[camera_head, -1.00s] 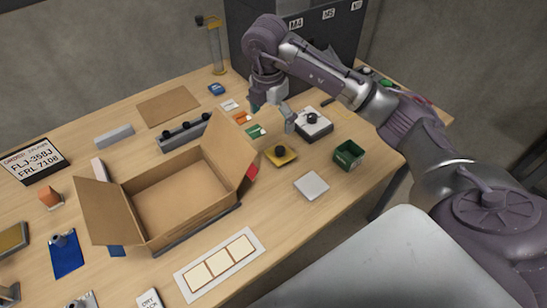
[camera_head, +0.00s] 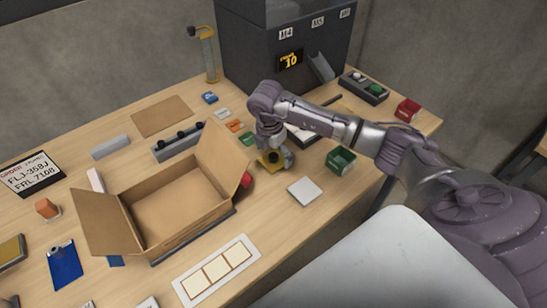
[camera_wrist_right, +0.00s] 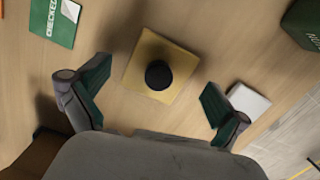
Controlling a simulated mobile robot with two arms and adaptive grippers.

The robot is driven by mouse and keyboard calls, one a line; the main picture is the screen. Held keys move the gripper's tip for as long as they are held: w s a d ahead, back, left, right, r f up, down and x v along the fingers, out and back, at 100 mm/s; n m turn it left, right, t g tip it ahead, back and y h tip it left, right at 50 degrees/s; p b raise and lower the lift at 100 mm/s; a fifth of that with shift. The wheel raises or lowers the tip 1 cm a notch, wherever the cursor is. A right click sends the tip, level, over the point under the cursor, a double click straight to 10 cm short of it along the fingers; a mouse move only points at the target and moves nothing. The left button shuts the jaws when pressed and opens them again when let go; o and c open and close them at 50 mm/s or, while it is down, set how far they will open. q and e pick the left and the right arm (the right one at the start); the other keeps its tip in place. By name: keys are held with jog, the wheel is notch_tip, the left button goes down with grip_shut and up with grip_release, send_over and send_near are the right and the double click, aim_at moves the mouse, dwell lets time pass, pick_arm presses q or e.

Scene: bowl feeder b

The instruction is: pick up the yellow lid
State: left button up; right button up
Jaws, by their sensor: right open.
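The yellow lid (camera_wrist_right: 150,48) is a flat square plate with a round black knob (camera_wrist_right: 158,75) in its middle. It lies on the table, seen from above in the right wrist view. In the head view the lid (camera_head: 266,164) is partly hidden by my right gripper (camera_head: 273,158), which hangs over it. In the wrist view my right gripper (camera_wrist_right: 152,98) is open and empty, its two green-padded fingers wide apart, one on each side below the lid. The fingers do not touch the knob. My left gripper is not in view.
An open cardboard box (camera_head: 180,200) stands left of the lid. A green bin (camera_head: 341,160) and a white square plate (camera_head: 304,191) are to the right. A white-topped device (camera_head: 302,136) is behind. A dark machine (camera_head: 290,50) stands at the back.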

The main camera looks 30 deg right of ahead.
jog(key=shift+f, duration=0.55)
jog(key=c, duration=1.2)
jog(key=shift+o, duration=0.2)
jog(key=shift+s, duration=0.1)
